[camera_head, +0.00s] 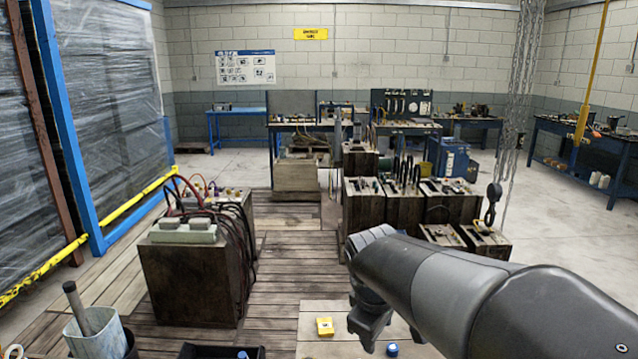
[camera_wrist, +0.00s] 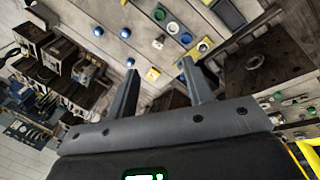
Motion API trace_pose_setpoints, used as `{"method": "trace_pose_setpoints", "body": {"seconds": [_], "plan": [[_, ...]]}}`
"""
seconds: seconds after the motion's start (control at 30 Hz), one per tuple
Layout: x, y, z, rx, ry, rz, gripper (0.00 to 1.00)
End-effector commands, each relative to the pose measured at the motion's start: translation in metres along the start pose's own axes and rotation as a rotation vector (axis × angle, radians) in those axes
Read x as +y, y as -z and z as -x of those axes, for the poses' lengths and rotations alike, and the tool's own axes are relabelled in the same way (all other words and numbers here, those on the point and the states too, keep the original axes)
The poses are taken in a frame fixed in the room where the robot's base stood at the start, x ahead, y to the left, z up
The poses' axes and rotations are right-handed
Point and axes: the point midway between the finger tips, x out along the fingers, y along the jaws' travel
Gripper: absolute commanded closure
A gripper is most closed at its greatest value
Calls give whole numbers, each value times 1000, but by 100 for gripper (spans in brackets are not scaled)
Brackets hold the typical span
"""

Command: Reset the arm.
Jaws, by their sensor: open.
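My arm reaches in from the lower right of the head view, over a pale board (camera_head: 315,347). My gripper (camera_head: 370,338) hangs down at its end, partly cut off by the lower picture edge. In the wrist view my gripper (camera_wrist: 160,67) has its two dark fingers spread apart, with nothing between them. Beyond the fingertips lies the board with small round blue, green and white pieces and a yellow block (camera_wrist: 152,74). The yellow block also shows in the head view (camera_head: 324,327), left of my gripper. A blue cap (camera_head: 392,350) is just right of it.
A dark box with cables (camera_head: 195,265) stands on planks at left. Several wooden crates (camera_head: 365,212) stand ahead. A hook (camera_head: 492,197) on chains hangs at right. A pale bin (camera_head: 95,338) is at lower left. Concrete floor at right is clear.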

Motion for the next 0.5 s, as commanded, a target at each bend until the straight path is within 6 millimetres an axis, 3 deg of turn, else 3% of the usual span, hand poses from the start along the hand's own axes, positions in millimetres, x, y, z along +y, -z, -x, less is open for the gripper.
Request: {"method": "trace_pose_setpoints", "body": {"seconds": [0.2,0.5], "plan": [[-25,-54,32,79,-31,-353,53],[-64,-110,50,209,-2,-786,53]]}}
